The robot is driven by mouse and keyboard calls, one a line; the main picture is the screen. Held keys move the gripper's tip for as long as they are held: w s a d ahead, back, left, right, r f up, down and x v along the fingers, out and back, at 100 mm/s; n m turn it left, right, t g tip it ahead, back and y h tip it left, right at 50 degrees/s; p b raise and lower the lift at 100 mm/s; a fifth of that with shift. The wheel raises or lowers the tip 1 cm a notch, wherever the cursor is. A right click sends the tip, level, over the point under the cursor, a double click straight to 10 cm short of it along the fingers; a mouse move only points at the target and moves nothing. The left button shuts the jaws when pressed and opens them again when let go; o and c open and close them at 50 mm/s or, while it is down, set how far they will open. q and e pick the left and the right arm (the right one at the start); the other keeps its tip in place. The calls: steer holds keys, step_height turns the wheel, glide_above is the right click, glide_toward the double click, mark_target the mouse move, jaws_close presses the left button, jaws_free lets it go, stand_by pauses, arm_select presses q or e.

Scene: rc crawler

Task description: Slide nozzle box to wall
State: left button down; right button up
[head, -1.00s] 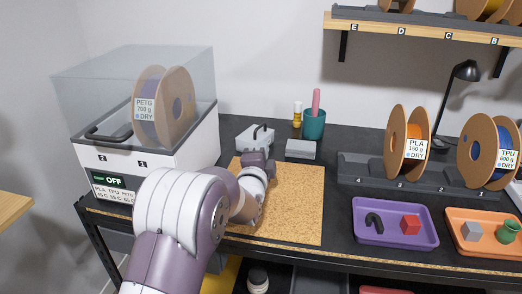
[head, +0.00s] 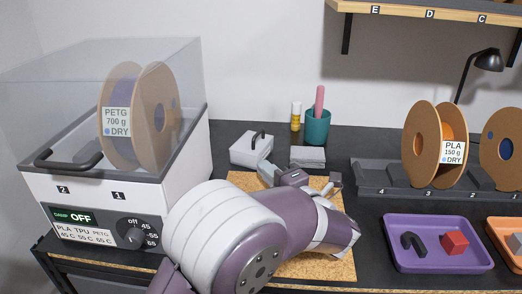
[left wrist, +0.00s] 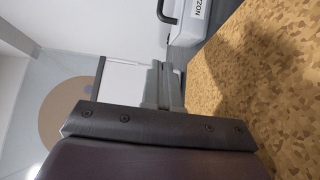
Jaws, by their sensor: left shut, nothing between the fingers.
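The nozzle box appears to be the light grey box with a black handle (head: 250,150). It stands upright on the dark bench behind the cork mat, right of the dryer and a little out from the wall. In the left wrist view the box (left wrist: 187,30) shows partly, with cut-off lettering and its black handle. My left gripper (head: 267,172) is shut and empty, low over the mat's back left edge, just in front of the box. In the left wrist view its grey fingers (left wrist: 162,82) are together near the box; contact cannot be told. My right gripper is out of view.
The filament dryer (head: 125,195) stands at the left. A grey block (head: 307,157), a teal cup (head: 317,128) and a yellow bottle (head: 296,117) stand right of the box. My left arm covers much of the cork mat (head: 335,268). A purple tray (head: 440,265) lies at the right.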

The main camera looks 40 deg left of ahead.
mark_target(259, 150)
arm_select(q)
steer(key=x, duration=0.6)
steer(key=w, duration=0.1)
steer(key=w+a, duration=0.1)
steer(key=w, duration=0.1)
steer(key=shift+w, duration=0.25)
